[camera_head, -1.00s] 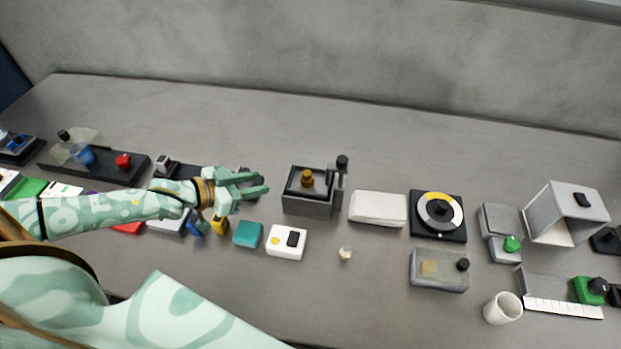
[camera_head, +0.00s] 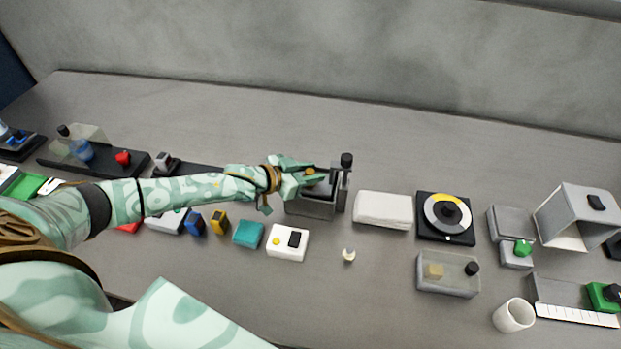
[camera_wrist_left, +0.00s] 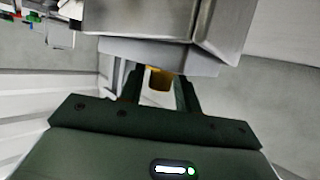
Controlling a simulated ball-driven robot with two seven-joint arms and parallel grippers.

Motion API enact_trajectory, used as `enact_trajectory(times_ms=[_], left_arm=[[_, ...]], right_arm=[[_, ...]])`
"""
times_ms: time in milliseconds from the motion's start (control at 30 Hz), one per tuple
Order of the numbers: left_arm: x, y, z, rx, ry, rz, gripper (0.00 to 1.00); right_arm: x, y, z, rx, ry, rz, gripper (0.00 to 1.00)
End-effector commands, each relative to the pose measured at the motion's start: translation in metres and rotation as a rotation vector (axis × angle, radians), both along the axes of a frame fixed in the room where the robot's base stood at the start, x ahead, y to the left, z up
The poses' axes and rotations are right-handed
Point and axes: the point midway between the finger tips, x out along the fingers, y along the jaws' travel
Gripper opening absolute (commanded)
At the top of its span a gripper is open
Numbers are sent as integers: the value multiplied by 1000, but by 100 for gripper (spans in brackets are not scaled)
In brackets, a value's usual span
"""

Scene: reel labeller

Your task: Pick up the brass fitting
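The brass fitting (camera_head: 310,170) is a small orange-gold piece on top of a dark grey box-shaped device (camera_head: 312,208) in the middle of the bench. My left gripper (camera_head: 318,179) reaches over the device from the left, with its fingers at the fitting and partly hiding it. In the left wrist view the fitting (camera_wrist_left: 160,79) shows between the two dark fingers (camera_wrist_left: 159,92), with a gap on each side. The gripper is open. The fitting's lower part is hard to make out. My right gripper is in neither view.
A dark post with a black knob (camera_head: 346,162) rises from the device's right side, close to the fingertips. A white block (camera_head: 383,210) and a round dial (camera_head: 446,216) stand to the right. A white box with buttons (camera_head: 287,243) lies in front. The bench behind is clear.

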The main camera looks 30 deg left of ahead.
Motion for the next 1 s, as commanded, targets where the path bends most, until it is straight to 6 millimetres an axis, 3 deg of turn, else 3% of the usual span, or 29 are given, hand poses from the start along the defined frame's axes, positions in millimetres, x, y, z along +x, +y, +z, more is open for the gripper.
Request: enact_trajectory(times_ms=[233,333,367,767,1000], left_arm=[[2,-1,-1,0,0,0,33],[2,-1,-1,0,0,0,5],[2,-1,-1,0,0,0,0],[2,-1,1,1,1,0,0],[2,0,31,0,-4,-1,0]], right_arm=[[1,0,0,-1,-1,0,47],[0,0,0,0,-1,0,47],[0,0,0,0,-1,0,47],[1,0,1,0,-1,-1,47],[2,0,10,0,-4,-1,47]])
